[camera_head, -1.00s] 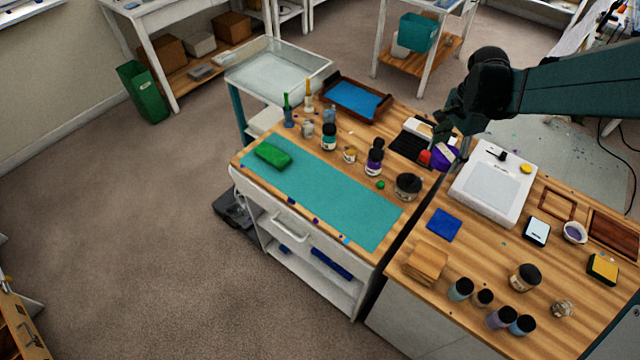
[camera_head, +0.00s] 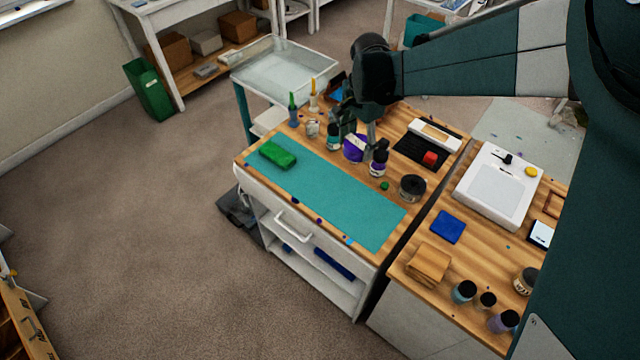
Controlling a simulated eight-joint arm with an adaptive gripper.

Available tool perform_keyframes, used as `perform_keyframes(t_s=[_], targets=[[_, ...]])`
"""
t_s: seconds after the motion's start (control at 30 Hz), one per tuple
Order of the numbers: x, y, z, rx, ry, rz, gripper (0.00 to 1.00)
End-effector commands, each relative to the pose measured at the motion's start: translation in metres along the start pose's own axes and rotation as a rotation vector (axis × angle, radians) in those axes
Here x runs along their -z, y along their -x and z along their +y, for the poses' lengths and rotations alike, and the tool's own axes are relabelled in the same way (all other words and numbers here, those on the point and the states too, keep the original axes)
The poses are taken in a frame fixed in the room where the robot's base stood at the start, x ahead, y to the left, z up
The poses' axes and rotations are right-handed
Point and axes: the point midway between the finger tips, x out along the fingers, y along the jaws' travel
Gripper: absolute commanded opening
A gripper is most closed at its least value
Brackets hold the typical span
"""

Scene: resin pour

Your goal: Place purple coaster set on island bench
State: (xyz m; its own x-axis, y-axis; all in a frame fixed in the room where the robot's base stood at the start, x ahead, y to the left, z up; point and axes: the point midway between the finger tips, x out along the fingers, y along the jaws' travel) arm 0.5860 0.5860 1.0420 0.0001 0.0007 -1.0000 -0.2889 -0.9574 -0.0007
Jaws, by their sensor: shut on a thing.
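The purple coaster set (camera_head: 354,149) is a round purple bundle, partly covered by my gripper. My gripper (camera_head: 356,132) is shut on it and holds it over the back part of the wood-topped bench (camera_head: 378,262), just beyond the teal mat (camera_head: 325,197). The set shows close beside a dark-capped purple bottle (camera_head: 378,163); I cannot tell whether they touch or how high the set is above the wood. My arm hides part of the bench's back edge.
Jars and bottles stand around the set, including a black-lidded jar (camera_head: 412,187). A green block (camera_head: 277,154) lies on the mat, which is otherwise mostly clear. A white scale (camera_head: 497,186) stands farther right.

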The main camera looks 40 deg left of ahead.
Motion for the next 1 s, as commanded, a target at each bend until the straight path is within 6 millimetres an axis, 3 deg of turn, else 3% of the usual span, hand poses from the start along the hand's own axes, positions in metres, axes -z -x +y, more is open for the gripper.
perform_keyframes(t_s=[0.2, 0.5, 0.73, 1.0], targets=[[-0.052, 0.0, -0.032, 0.0, 0.075, 0.0, 0.35], [-0.101, -0.002, -0.057, 0.0, 0.141, 0.0, 0.35], [-0.098, -0.037, -0.056, 0.0, 0.137, 0.0, 0.35], [-0.098, -0.051, -0.055, 0.0, 0.136, 0.0, 0.35]])
